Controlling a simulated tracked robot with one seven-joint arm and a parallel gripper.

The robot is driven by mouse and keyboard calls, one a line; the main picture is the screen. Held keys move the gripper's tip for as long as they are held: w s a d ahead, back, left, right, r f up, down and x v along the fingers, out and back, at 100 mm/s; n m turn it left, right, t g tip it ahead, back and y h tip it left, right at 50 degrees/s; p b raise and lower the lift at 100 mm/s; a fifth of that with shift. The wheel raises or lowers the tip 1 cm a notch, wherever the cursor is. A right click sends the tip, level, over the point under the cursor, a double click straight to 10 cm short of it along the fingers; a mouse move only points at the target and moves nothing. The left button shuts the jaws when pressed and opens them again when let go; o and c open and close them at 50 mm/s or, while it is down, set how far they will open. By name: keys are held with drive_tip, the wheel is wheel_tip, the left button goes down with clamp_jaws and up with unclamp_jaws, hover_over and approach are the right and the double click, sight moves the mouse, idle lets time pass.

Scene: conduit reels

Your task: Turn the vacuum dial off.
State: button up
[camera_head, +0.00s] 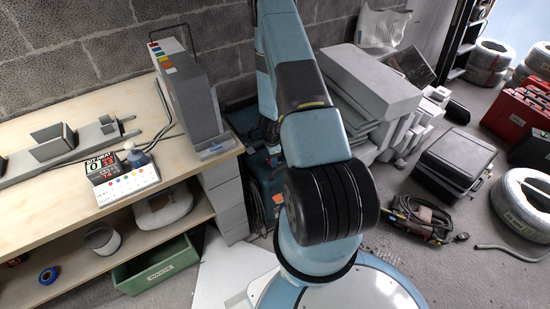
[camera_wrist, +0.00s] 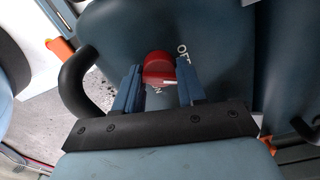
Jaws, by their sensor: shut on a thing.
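The vacuum's dark blue housing (camera_wrist: 222,65) fills the middle of the wrist view. A red round dial (camera_wrist: 158,62) sits on it, with a pale mark on its lower part. A white OFF label (camera_wrist: 183,52) is at the dial's upper right, and an ON label (camera_wrist: 157,91) is just below it. My gripper (camera_wrist: 159,68) has one blue finger on each side of the dial and is shut on it. In the head view my arm hides the gripper and the dial; a dark blue body (camera_head: 265,182), probably the vacuum, shows partly behind the arm.
A workbench (camera_head: 60,103) stands at the left, with a tall grey case (camera_head: 190,100) at its near right end. Grey blocks (camera_head: 370,85) are stacked behind my arm. A black case (camera_head: 456,158) and a coiled cable (camera_head: 422,215) lie on the floor at the right.

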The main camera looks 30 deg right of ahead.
drive_tip(key=n, duration=0.4)
drive_tip(key=shift+a, duration=0.2)
drive_tip(key=shift+s+n, duration=0.1)
drive_tip(key=shift+n, duration=1.4)
drive_tip(key=o, duration=1)
drive_tip(key=shift+d, duration=0.1)
drive_tip(key=shift+o, duration=0.2)
drive_tip(key=shift+r, duration=0.1)
wheel_tip(320, 180, up, 14)
drive_tip(key=shift+f, duration=0.25)
